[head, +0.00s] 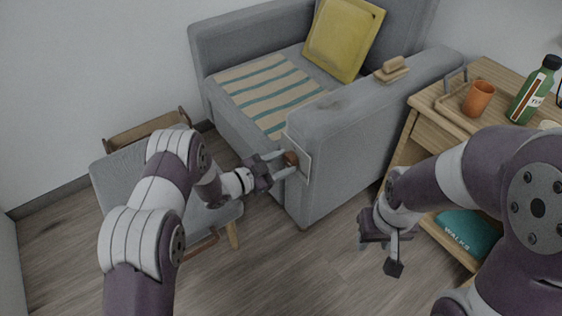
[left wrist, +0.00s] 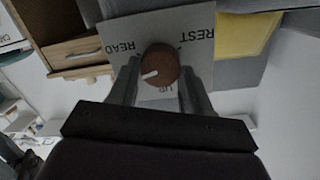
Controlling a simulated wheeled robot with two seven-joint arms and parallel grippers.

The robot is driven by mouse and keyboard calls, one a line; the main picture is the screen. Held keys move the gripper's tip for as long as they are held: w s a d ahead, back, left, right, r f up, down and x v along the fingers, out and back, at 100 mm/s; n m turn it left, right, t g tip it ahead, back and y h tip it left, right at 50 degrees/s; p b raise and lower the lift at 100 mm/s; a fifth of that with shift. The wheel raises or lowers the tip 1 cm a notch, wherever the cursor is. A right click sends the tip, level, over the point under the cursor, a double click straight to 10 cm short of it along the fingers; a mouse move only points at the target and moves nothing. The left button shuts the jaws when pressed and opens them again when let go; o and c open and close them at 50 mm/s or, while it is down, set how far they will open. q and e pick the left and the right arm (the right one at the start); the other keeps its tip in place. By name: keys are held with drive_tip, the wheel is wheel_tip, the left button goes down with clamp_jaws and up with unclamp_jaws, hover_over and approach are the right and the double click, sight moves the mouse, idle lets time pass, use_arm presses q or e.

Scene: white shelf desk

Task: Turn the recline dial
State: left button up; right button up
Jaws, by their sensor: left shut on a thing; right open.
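The recline dial (head: 291,158) is a round brown knob on a pale plate (head: 304,166) at the front of the grey armchair's (head: 355,122) arm. In the left wrist view the dial (left wrist: 160,64) carries a white pointer mark, aimed to the left and slightly down. The plate (left wrist: 199,48) there shows the words READ, REST and UP. My left gripper (head: 284,163) is shut on the dial, one finger on each side of it. My right gripper (head: 391,254) hangs open and empty over the floor, right of the chair.
A wooden side table (head: 425,124) stands right of the chair, with an orange cup (head: 478,98) and a green bottle (head: 533,92) on top and a teal book (head: 470,236) below. A grey footstool (head: 117,187) stands left. Floor (head: 320,265) between my arms is clear.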

use_arm(q)
drive_tip(key=m, duration=0.4)
drive_tip(key=shift+t+y, duration=0.3)
drive_tip(key=shift+t, duration=0.1)
drive_tip(key=shift+s+d+m, duration=0.1)
drive_tip(key=shift+s+m, duration=0.05)
drive_tip(key=shift+m, duration=1.55)
drive_tip(key=o, duration=1.1)
drive_tip(key=shift+c, duration=0.2)
drive_tip(key=p+v, duration=0.4)
drive_tip(key=v, duration=0.8)
drive_tip(key=shift+s, duration=0.35)
drive_tip(key=shift+w, duration=0.1)
